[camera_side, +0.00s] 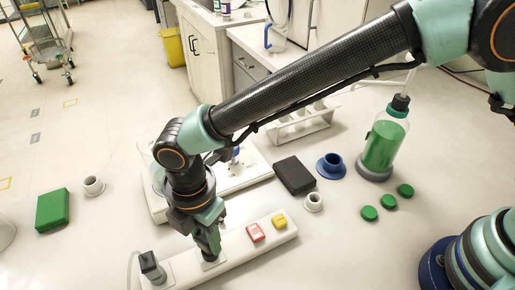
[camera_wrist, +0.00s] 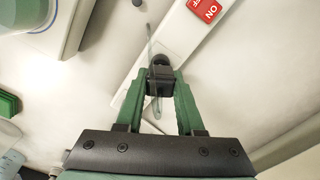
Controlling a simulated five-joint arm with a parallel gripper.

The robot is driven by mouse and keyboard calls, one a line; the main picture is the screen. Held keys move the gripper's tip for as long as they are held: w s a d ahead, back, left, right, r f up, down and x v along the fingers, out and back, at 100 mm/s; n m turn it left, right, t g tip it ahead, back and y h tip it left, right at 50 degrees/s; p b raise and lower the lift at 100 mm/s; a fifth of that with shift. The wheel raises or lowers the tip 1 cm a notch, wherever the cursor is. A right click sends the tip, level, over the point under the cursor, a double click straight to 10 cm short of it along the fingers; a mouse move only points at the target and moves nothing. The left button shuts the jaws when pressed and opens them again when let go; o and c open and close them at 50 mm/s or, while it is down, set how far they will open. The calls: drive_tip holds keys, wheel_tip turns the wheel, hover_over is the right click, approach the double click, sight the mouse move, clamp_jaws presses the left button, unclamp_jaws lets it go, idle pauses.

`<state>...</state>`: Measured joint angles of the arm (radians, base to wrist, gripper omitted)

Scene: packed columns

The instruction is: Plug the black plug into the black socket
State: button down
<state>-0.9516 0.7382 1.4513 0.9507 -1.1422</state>
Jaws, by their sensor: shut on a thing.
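My gripper (camera_side: 211,252) points down over the white power strip in the side view, its tips close to a pale square plate (camera_side: 212,263). In the wrist view my gripper (camera_wrist: 160,80) has its two green fingers closed on the black plug (camera_wrist: 160,77). A thin pale cord (camera_wrist: 151,40) runs by the plug. The plug is mostly hidden by the fingers in the side view. The black socket is not clearly visible under the gripper. I cannot tell whether the plug touches it or is seated.
The power strip (camera_side: 236,245) carries a red switch (camera_side: 256,232) and a yellow switch (camera_side: 279,220). Another dark plug (camera_side: 151,266) with a grey cord stands at its left end. A black box (camera_side: 294,175), blue flanged piece (camera_side: 331,166) and white ring (camera_side: 314,202) lie behind.

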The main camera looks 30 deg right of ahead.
drive_tip(key=shift+c, duration=2.2)
unclamp_jaws()
drive_tip(key=shift+f, duration=0.1)
wheel_tip(320, 180, up, 12)
drive_tip(key=w+d+r+m+t, duration=0.1)
drive_tip(key=w+d+r+m, duration=0.2)
drive_tip(key=d, duration=0.4)
drive_tip(key=w+d+r+m+y, duration=0.1)
drive_tip(key=d+r+m, duration=0.1)
drive_tip(key=d+m, duration=0.35)
drive_tip(key=w+d+r+m+t, duration=0.1)
drive_tip(key=w+d+r+m, duration=0.15)
drive_tip(key=d, duration=0.65)
drive_tip(key=s+d+m+t, duration=0.1)
drive_tip(key=s+d+m, duration=0.2)
drive_tip(key=d+m, duration=0.3)
drive_tip(key=s+d+f+m+t+h, duration=0.1)
drive_tip(key=s+d+m+t, duration=0.1)
drive_tip(key=d+m, duration=0.5)
drive_tip(key=s+d, duration=0.1)
drive_tip(key=d, duration=0.4)
drive_tip(key=shift+s+d+f+t, duration=0.15)
drive_tip(key=shift+s+d+t, duration=0.1)
drive_tip(key=shift+d+t, duration=0.05)
